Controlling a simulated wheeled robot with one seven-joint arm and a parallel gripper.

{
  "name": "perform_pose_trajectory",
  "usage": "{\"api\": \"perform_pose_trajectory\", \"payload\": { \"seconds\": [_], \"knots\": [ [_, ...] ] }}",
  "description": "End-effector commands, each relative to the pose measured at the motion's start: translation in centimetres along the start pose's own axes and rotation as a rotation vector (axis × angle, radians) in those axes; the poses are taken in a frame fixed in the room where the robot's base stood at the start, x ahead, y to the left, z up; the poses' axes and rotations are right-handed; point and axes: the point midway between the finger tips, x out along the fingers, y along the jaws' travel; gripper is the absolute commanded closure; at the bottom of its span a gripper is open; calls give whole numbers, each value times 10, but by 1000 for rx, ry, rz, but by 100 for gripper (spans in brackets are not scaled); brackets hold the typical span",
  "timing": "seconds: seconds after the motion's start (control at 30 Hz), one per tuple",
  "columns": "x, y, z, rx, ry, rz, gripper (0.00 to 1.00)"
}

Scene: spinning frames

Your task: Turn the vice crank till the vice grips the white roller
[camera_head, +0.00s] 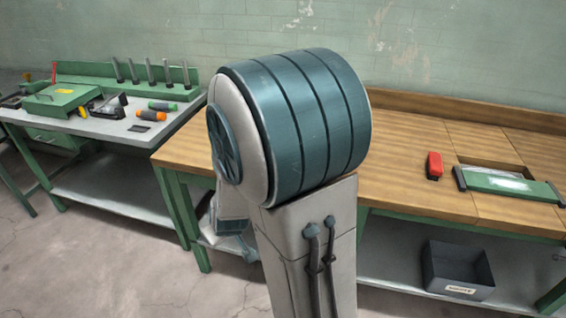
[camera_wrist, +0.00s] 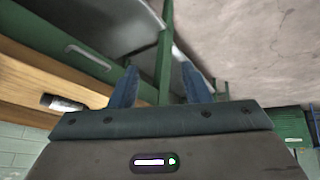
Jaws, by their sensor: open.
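My gripper (camera_wrist: 160,82) is open in the wrist view, with two blue fingers apart and nothing between them. Beyond the fingers are a green bench leg and a grey shelf. I cannot make out the vice, its crank or the white roller for sure in either view. My arm fills the middle of the head view and hides part of the wooden bench (camera_head: 410,165). A short dark cylinder with a pale end (camera_wrist: 62,103) shows at the wooden edge in the wrist view; I cannot tell what it is.
A green block with black ends (camera_head: 510,185) lies by a recess on the wooden bench, beside a red object (camera_head: 434,166). A dark bin (camera_head: 458,270) sits on the lower shelf. A grey-topped bench (camera_head: 110,127) at left holds tools. Floor in front is clear.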

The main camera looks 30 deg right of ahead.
Motion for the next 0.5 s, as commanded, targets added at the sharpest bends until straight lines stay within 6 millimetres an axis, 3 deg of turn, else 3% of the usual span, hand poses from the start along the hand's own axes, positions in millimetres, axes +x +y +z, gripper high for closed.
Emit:
{"api": "perform_pose_trajectory", "payload": {
  "seconds": [0.23,0.37,0.5],
  "knots": [
    [47,54,15,-173,9,270,57],
    [57,87,31,-312,-17,447,57],
    [55,121,48,-502,-73,649,57]
  ]
}}
